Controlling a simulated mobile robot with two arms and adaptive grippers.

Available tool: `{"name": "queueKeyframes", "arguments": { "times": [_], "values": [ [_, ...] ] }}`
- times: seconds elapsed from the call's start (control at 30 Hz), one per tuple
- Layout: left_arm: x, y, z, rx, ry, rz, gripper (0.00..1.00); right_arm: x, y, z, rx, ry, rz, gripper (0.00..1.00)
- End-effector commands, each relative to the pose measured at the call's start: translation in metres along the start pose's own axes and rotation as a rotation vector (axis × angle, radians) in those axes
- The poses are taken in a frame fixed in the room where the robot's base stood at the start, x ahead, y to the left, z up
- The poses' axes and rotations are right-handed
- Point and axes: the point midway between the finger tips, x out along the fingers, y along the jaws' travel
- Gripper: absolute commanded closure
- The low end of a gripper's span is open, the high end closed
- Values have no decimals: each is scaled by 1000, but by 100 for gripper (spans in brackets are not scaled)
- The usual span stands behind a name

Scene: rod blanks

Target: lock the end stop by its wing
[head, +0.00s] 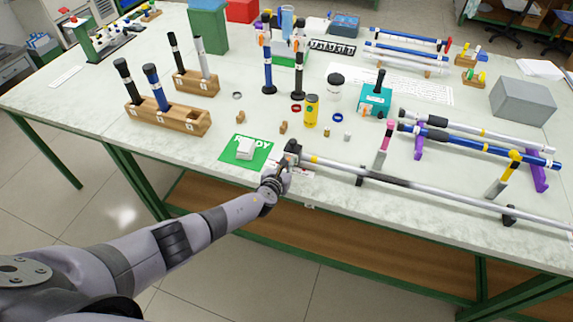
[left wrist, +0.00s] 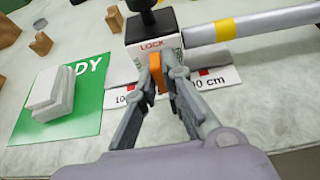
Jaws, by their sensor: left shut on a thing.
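The end stop (left wrist: 152,42) is a block with a white face marked LOCK and a black knob on top. It stands at the left end of a long grey rod (left wrist: 250,25) with a yellow band. Its orange wing (left wrist: 156,73) points down its front face. My left gripper (left wrist: 158,82) is shut on the wing, one finger on each side. In the head view my left gripper (head: 276,178) reaches the end stop (head: 291,152) at the table's front edge. My right gripper is not in view.
A green mat (head: 236,163) with a white block (head: 245,149) lies left of the end stop. A scale strip marked in cm (left wrist: 218,78) lies under the rod. Wooden racks (head: 168,117), a yellow cylinder (head: 311,110) and rods on purple supports (head: 418,147) stand farther back.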

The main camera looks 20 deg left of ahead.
Motion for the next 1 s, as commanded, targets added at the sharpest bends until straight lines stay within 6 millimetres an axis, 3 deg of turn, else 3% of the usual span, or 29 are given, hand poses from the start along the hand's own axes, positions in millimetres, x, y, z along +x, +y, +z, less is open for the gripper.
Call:
{"name": "queueKeyframes", "arguments": {
  "times": [0.27, 0.3, 0.6, 1.0],
  "values": [
    [0, -1, -2, 4, 2, -3, 100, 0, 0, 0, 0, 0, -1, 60],
    [0, -1, -2, 4, 2, -3, 90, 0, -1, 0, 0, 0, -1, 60],
    [0, 0, -1, 2, 1, -1, 71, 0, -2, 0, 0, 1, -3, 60],
    [-3, 0, -1, -1, 0, 0, 71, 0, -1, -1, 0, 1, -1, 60]
  ]
}}
